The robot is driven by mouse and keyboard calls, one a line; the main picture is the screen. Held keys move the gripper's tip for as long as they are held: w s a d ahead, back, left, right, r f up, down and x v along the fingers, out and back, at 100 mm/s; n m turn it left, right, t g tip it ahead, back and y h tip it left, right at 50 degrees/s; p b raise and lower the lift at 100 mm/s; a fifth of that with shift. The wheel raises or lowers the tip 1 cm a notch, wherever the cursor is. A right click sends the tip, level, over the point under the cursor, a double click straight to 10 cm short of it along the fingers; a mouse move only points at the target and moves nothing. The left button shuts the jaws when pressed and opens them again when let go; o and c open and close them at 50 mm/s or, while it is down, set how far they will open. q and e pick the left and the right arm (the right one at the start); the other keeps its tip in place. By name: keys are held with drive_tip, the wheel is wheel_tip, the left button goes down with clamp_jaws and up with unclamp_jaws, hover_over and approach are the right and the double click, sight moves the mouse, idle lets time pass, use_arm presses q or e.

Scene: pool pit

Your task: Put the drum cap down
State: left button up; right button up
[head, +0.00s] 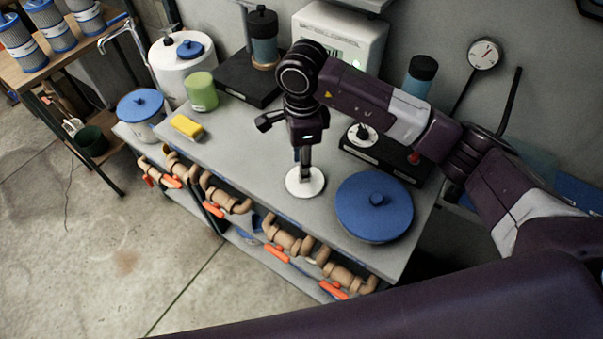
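A round white disc, which I take for the drum cap (305,184), is at the middle of the grey bench top. My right gripper (305,171) points straight down over its centre, with its fingers close together on the middle of the cap. The cap lies flat; I cannot tell whether it touches the bench or hangs just above it. The fingertips are small and partly hidden by the gripper body. A white drum (172,75) with a blue lid piece and a dark round spot on top stands at the bench's back left. My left gripper is not in view.
A large blue lid (374,207) lies right of the cap. A yellow block (187,127), a green cylinder (202,91) and a blue-lidded tub (143,107) are to the left. A black-based device (384,160) stands behind right. Pipes with orange-handled valves (278,252) line the front.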

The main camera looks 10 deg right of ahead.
wheel_tip(320, 180, up, 8)
drive_tip(key=b, duration=0.2)
drive_tip(key=shift+f, duration=0.1)
idle(0.3)
